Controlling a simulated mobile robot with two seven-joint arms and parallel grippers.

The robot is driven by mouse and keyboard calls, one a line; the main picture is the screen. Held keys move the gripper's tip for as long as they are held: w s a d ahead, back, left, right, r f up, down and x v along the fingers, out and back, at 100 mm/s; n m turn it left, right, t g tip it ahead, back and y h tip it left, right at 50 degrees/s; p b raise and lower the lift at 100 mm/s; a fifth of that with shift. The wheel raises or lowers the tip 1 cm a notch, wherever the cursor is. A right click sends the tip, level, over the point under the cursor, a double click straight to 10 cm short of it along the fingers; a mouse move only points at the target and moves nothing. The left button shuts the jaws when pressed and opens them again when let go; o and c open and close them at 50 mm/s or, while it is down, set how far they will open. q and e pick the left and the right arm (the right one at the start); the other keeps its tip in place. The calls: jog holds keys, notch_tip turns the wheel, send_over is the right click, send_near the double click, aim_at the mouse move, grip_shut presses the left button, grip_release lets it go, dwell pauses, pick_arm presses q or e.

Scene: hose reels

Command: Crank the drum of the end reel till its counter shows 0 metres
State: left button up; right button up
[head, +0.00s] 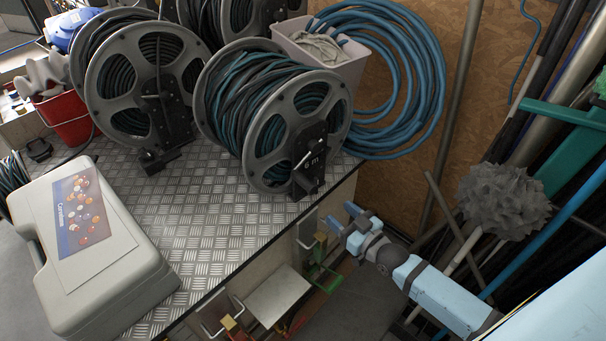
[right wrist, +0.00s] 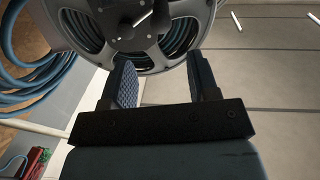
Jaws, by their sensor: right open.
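The end reel (head: 225,75), wound with blue and black hose, stands at the right corner of the metal bench top (head: 215,225). Its counter (head: 316,163) on the dark hub bracket reads 6 m, with a small pale bar beside it. My right gripper (head: 341,217) is open and empty, below and to the right of the reel, off the bench edge. In the right wrist view, my open jaws (right wrist: 162,80) point toward the reel (right wrist: 165,52), and its dark hub bracket with a pale bar (right wrist: 142,18) is beyond them. I cannot make out a crank handle. My left gripper is out of view.
Another reel (head: 94,75) stands left of it, with more behind. A grey case (head: 125,270) lies at the bench front. A pale bin (head: 347,70) and coiled blue hose (head: 425,60) are behind. Poles and a grey mop head (head: 503,203) crowd the right.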

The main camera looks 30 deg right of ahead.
aim_at(307, 185)
jog(key=x, duration=1.3)
jog(key=shift+w+a+r, duration=0.1)
jog(key=shift+w+a, duration=0.05)
jog(key=shift+w, duration=0.05)
jog(key=shift+p, duration=0.3)
grip_shut()
